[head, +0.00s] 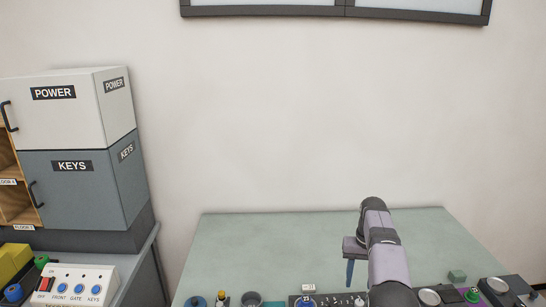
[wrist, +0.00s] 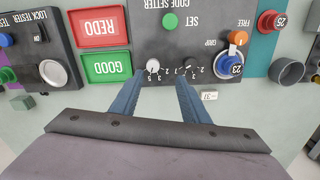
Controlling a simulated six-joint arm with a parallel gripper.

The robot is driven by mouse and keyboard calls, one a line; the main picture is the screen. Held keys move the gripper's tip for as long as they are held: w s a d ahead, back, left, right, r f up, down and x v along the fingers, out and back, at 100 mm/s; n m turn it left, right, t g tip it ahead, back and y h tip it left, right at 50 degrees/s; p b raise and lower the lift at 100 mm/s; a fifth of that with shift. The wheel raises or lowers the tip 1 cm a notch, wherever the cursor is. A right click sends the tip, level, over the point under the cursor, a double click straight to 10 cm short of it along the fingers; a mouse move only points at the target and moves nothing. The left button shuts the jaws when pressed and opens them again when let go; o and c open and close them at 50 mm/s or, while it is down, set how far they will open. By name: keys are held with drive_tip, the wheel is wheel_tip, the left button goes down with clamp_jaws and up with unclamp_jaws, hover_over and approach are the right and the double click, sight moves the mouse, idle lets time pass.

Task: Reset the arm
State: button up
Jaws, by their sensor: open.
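My gripper (head: 350,284) hangs over the front part of the green-grey table (head: 270,240) in the head view, with my arm reaching in from the bottom edge. In the wrist view its two blue fingers (wrist: 158,84) are apart with nothing held between them. They point at the dark code setter panel (wrist: 190,30), near its small numbered knobs. I cannot tell whether the fingertips touch the panel.
Red REDO (wrist: 99,27) and green GOOD (wrist: 106,66) trays lie beside the panel. A lock tester (wrist: 40,50), a blue knob marked 23 (wrist: 229,64) and a grey cup (wrist: 288,70) are close. POWER and KEYS boxes (head: 80,185) stand left. The table's back is clear.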

drive_tip(key=s+a+r+n, duration=0.1)
drive_tip(key=s+a, duration=0.3)
drive_tip(key=s, duration=0.4)
drive_tip(key=s+a+r, duration=0.2)
drive_tip(key=s+a, duration=0.2)
drive_tip(key=s, duration=0.3)
drive_tip(key=s+a+r+n, duration=0.1)
drive_tip(key=s+a, duration=0.3)
drive_tip(key=s, duration=0.4)
drive_tip(key=s+a+f, duration=0.2)
drive_tip(key=s+f, duration=0.1)
drive_tip(key=s, duration=0.9)
drive_tip(key=shift+s, duration=0.35)
